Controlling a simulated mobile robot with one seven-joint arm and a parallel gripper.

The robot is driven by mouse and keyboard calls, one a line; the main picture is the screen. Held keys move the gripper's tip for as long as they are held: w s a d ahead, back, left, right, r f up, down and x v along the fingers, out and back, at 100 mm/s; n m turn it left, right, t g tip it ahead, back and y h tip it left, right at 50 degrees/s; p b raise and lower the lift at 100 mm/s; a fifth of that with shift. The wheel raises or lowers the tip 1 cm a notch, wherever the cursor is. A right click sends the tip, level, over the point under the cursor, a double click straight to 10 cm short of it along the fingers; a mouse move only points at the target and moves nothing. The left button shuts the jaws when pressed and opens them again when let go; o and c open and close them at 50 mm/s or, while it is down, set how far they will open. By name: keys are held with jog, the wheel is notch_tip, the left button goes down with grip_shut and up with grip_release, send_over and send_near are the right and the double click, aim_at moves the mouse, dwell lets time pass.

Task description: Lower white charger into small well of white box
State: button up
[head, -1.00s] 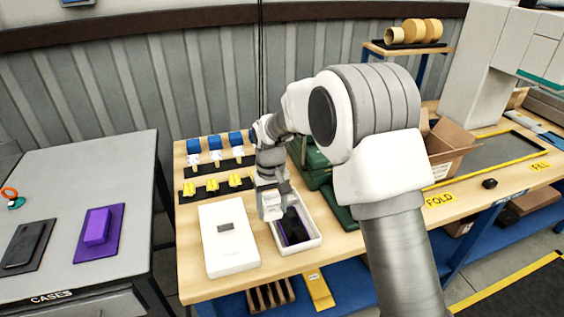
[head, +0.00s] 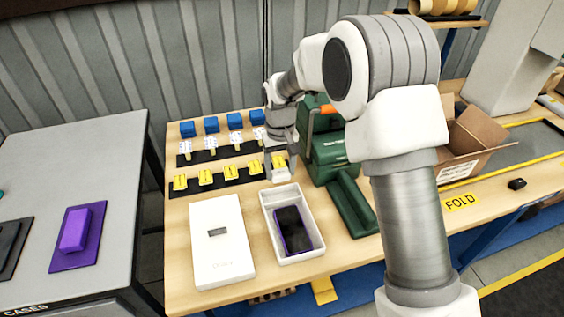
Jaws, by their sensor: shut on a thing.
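The open white box (head: 268,218) stands on the wooden bench, with a dark phone with a purple edge (head: 293,230) lying in its front part. My gripper (head: 281,174) is at the far end of the box, pointing down. It is shut on the white charger, which I can hardly tell apart from the pale fingers. I cannot tell whether the charger touches the box.
A white lid (head: 221,245) lies left of the box. Behind are rows of yellow pieces (head: 205,178), white pieces (head: 209,146) and blue blocks (head: 211,124).

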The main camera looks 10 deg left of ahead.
aim_at(280, 191)
jog(key=shift+f+b, duration=2.45)
jog(key=shift+f, duration=1.25)
jog(key=shift+f+b, duration=0.55)
jog(key=shift+f, duration=0.35)
jog(key=o, duration=1.4)
jog(key=shift+c, duration=1.2)
jog(key=shift+r+p, duration=2.4)
jog(key=shift+r, duration=1.25)
jog(key=shift+r, duration=0.1)
